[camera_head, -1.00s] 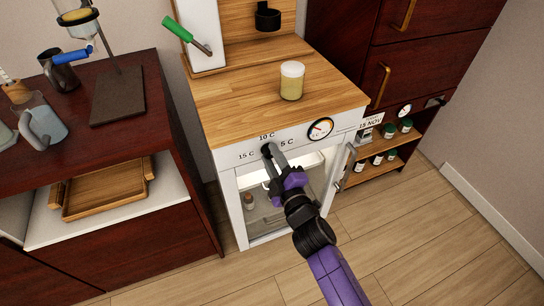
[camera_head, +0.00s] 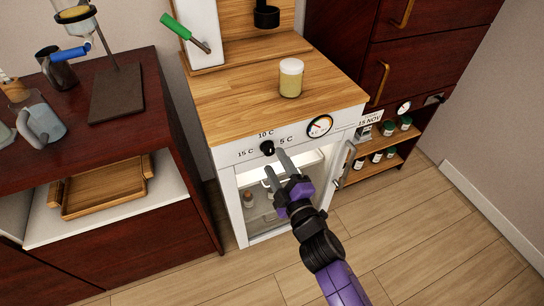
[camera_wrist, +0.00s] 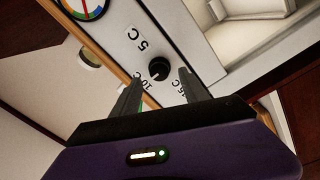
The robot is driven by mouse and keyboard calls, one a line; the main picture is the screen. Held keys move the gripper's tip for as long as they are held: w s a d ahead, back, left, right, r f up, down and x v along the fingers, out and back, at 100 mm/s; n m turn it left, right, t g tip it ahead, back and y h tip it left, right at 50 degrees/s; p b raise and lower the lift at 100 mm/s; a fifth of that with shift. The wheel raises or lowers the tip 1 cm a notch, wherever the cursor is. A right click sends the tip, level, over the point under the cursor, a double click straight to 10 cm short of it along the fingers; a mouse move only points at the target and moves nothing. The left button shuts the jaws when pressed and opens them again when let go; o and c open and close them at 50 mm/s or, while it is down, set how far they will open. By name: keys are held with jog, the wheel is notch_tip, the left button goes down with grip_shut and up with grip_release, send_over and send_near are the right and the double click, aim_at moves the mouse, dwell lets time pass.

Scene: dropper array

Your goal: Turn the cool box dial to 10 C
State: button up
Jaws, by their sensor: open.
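The cool box (camera_head: 228,158) is white with a wooden top. Its black round dial (camera_head: 267,148) is on the front panel among the labels 15 C, 10 C and 5 C. In the wrist view, the dial (camera_wrist: 159,68) shows a pale mark facing the 10 C label (camera_wrist: 148,82). My gripper (camera_head: 275,161) is open and empty, just in front of and below the dial. In the wrist view its two fingertips (camera_wrist: 160,73) are spread, one on each side of the dial, apparently clear of it.
A gauge (camera_head: 320,126) is right of the dial. The cool box door (camera_head: 345,166) stands open, close to the right of my arm. A jar (camera_head: 291,78) stands on the wooden top. A dark cabinet (camera_head: 150,245) is at left; the floor in front is clear.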

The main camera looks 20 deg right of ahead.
jog(key=s, duration=0.4)
dwell(0.5)
jog(key=s+r+m+g+p, duration=0.1)
jog(key=s+r+m, duration=0.2)
jog(key=s, duration=0.9)
jog(key=s+r+m+g+p, duration=0.1)
jog(key=s+r+m, duration=0.3)
jog(key=s, duration=0.8)
jog(key=s+r+m+g+p, duration=0.1)
jog(key=s+r+m+p, duration=0.2)
jog(key=s, duration=0.8)
jog(key=r+m, duration=0.1)
jog(key=m, duration=0.1)
jog(key=shift+s+m+g, duration=0.3)
jog(key=shift+s, duration=0.1)
